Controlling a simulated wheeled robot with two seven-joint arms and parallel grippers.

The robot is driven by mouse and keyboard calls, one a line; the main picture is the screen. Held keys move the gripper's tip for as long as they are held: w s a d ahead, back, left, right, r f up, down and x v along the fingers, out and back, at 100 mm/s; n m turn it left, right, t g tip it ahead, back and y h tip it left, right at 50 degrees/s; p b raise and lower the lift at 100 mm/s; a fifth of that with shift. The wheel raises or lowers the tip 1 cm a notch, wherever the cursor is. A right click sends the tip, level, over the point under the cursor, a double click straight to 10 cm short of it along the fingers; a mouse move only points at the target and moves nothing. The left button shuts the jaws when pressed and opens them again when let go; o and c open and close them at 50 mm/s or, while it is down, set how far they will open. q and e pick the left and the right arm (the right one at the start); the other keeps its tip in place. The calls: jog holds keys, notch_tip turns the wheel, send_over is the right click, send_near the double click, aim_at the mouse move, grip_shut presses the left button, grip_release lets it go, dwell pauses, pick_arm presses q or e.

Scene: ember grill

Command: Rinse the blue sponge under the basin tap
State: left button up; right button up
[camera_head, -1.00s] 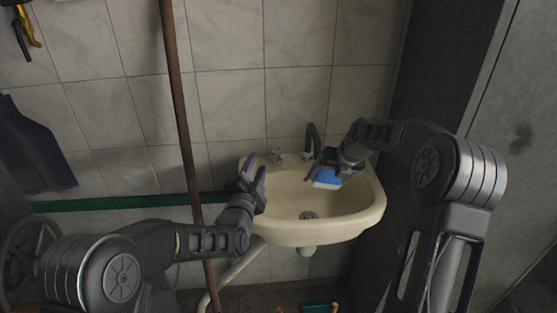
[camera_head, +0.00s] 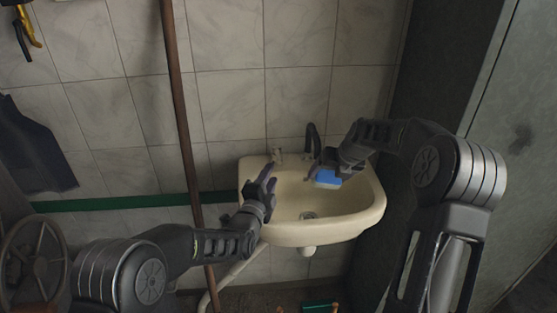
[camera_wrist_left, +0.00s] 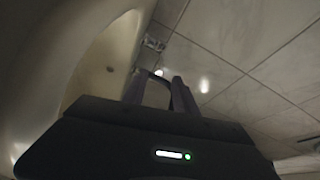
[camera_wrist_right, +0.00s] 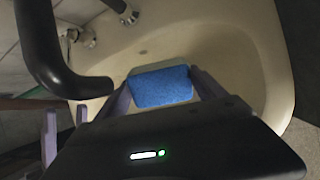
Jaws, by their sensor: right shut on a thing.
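The blue sponge (camera_head: 326,178) is held by my right gripper (camera_head: 328,174) above the basin (camera_head: 350,222). In the right wrist view, the sponge (camera_wrist_right: 161,86) sits between the two fingers. The black tap spout (camera_head: 313,138) curves down close to the sponge; in the right wrist view its end (camera_wrist_right: 97,88) is just left of the sponge. No water stream shows. My left gripper (camera_head: 268,178) is at the basin's left rim, empty, with its fingers apart in the left wrist view (camera_wrist_left: 158,84). A small metal tap handle (camera_head: 278,154) is behind it, and also shows in the left wrist view (camera_wrist_left: 154,44).
A brown pole (camera_head: 178,100) stands left of the basin against the tiled wall. A green strip (camera_head: 130,202) runs along the wall. A dark cabinet side (camera_head: 440,70) rises at the right. A drain hole (camera_head: 308,215) is at the basin's bottom.

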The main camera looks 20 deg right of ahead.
aim_at(278, 158)
pick_arm(q)
jog(key=x, duration=0.9)
grip_shut()
dwell(0.4)
dwell(1.0)
